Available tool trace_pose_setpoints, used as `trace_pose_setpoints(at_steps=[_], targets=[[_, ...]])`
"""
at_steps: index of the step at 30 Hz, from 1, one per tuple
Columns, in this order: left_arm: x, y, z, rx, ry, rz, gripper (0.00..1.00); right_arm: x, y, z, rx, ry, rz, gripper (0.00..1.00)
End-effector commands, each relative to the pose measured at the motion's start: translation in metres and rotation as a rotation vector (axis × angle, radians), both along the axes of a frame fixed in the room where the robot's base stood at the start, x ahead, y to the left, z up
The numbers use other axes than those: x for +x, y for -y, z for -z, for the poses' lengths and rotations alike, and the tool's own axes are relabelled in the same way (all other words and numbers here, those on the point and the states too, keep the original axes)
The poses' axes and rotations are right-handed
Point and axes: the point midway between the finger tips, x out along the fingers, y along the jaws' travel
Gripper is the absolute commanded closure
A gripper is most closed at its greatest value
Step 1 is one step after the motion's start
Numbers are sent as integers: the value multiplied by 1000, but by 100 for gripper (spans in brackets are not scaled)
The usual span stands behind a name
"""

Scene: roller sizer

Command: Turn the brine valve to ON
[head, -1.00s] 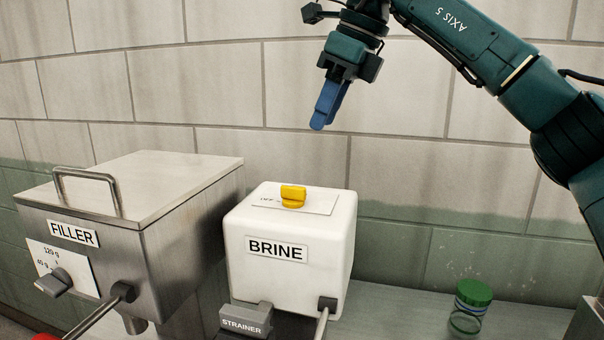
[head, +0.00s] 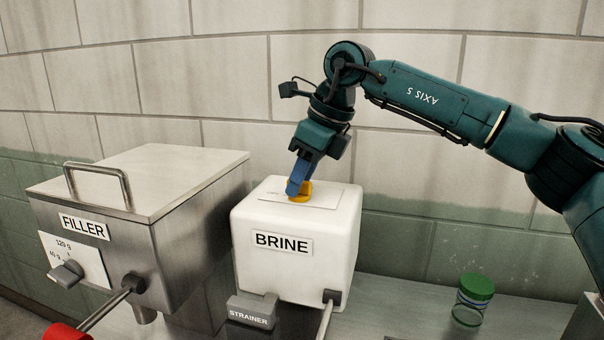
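The yellow brine valve knob (head: 304,197) sits on a pale plate (head: 328,197) on top of the white BRINE box (head: 297,263). My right gripper (head: 298,188) has come down from above, and its blue fingers are at the knob, covering its left part. One finger overlaps the other from this angle, so I cannot tell how far apart they are or whether they grip the knob. The lettering on the plate is mostly hidden, and the knob's pointing direction is unclear. My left gripper is out of the picture.
The steel FILLER box (head: 200,255) with a top handle (head: 98,172) stands to the left. A grey STRAINER block (head: 252,311) is in front of the brine box. A green-lidded jar (head: 474,288) stands on the counter at right. A tiled wall is behind.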

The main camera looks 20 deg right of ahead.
Motion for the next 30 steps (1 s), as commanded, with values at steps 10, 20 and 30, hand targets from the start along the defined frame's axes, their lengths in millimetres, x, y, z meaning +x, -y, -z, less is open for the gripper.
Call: trace_pose_setpoints(at_steps=[10,20,30], targets=[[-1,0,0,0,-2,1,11,0,0,0,0,0,0,84],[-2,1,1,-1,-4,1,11,0,0,0,0,0,0,100],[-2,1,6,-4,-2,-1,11,0,0,1,-1,1,53,100]])
